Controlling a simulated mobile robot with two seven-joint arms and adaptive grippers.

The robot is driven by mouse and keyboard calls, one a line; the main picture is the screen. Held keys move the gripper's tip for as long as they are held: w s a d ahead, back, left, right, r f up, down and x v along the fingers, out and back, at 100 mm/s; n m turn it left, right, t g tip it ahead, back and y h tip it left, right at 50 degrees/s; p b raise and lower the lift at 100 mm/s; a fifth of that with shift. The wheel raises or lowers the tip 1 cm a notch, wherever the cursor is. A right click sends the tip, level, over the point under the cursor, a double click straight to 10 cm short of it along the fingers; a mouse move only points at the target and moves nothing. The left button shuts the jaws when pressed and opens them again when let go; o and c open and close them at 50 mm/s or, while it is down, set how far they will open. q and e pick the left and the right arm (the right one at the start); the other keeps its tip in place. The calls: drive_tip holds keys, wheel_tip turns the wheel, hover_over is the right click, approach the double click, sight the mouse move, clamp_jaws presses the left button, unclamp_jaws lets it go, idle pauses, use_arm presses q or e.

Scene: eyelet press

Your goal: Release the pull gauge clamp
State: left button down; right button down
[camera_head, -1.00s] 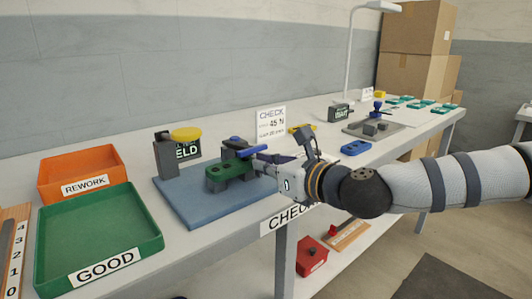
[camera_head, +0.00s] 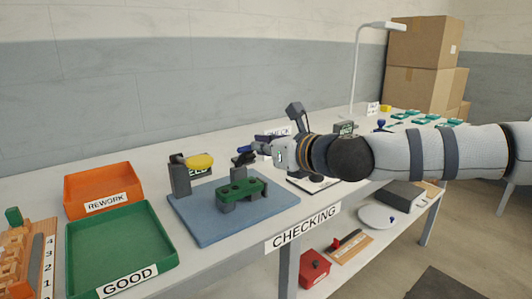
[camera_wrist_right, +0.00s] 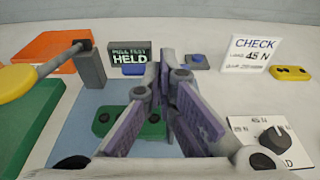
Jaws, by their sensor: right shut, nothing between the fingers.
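The pull gauge stands on a blue base plate (camera_head: 195,232). A green part with dark holes (camera_head: 242,190) rests on grey supports there; the wrist view shows it (camera_wrist_right: 104,120) partly behind my fingers. A blue piece (camera_wrist_right: 133,70) lies under the display (camera_wrist_right: 129,58), which reads PULL TEST HELD. My right gripper (camera_head: 262,148) is shut and empty above the back right of the plate. Its purple-padded fingers (camera_wrist_right: 166,78) hide part of the gauge, so the clamp's state cannot be told. My left gripper is out of view.
A yellow paddle (camera_head: 200,161) on a grey post stands at the plate's left. Green GOOD (camera_head: 160,235) and orange REWORK (camera_head: 132,190) trays lie left. A CHECK sign (camera_wrist_right: 250,54) and a dial box (camera_wrist_right: 265,140) stand right. The front table strip is clear.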

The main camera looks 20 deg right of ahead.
drive_tip(key=shift+w+a+r, duration=0.3)
drive_tip(key=shift+w+r, duration=0.35)
drive_tip(key=shift+w, duration=0.05)
drive_tip(key=shift+w+a+r, duration=0.25)
drive_tip(key=shift+w+r, duration=0.4)
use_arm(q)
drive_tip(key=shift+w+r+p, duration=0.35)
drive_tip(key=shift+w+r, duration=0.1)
use_arm(e)
drive_tip(key=shift+w+a+r, duration=0.2)
drive_tip(key=shift+w+r, duration=0.05)
drive_tip(key=shift+w, duration=0.3)
drive_tip(key=shift+w+a+r, duration=0.15)
drive_tip(key=shift+w+r, duration=0.05)
drive_tip(key=shift+w, duration=0.3)
drive_tip(key=shift+w+a+r, duration=0.2)
drive_tip(key=shift+w+r, duration=0.05)
drive_tip(key=shift+w, duration=0.3)
